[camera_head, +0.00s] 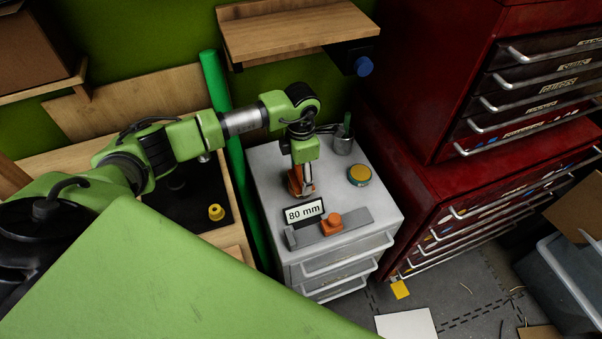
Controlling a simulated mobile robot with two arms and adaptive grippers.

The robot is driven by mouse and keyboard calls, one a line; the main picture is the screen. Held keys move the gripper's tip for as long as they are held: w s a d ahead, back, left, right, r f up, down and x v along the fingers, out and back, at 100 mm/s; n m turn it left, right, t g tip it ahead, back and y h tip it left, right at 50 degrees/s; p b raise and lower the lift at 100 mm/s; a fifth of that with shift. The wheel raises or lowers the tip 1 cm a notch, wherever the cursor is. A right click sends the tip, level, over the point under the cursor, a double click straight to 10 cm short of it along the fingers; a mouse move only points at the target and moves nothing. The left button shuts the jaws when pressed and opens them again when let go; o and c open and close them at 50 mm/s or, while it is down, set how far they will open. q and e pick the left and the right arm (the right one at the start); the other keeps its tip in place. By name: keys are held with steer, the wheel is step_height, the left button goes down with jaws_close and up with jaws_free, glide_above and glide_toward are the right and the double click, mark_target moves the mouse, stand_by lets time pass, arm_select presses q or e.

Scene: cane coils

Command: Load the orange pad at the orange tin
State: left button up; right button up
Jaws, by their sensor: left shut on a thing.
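A round tin (359,175) with an orange-yellow top and a teal side stands on the light grey cabinet top (268,172), right of my left gripper. My left gripper (302,188) points down over the middle of the cabinet, shut on a small orange-brown thing (294,183). That thing is partly hidden by the fingers; I cannot tell for sure that it is the orange pad, or whether it touches the cabinet. My right gripper is not in view.
An "80 mm" sign (304,212) stands just in front of my left gripper. A metal cup (343,143) holding a green-handled thing is at the back. A red drawer chest (420,190) borders the right side. A yellow knobbed piece (216,212) lies on a black mat at left.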

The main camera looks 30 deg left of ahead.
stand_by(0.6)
arm_select(q)
steer(key=shift+r+p, duration=2.25)
steer(key=shift+r, duration=1.25)
steer(key=shift+d, duration=0.1)
steer(key=s+d+r+m, duration=0.3)
steer(key=s+r+m, duration=0.4)
steer(key=m, duration=0.6)
steer(key=s+d+r+m, duration=0.3)
steer(key=s+r+m, duration=0.5)
steer(key=m, duration=0.6)
step_height(320, 180, up, 3)
steer(key=shift+d+f, duration=0.15)
steer(key=shift+d, duration=0.1)
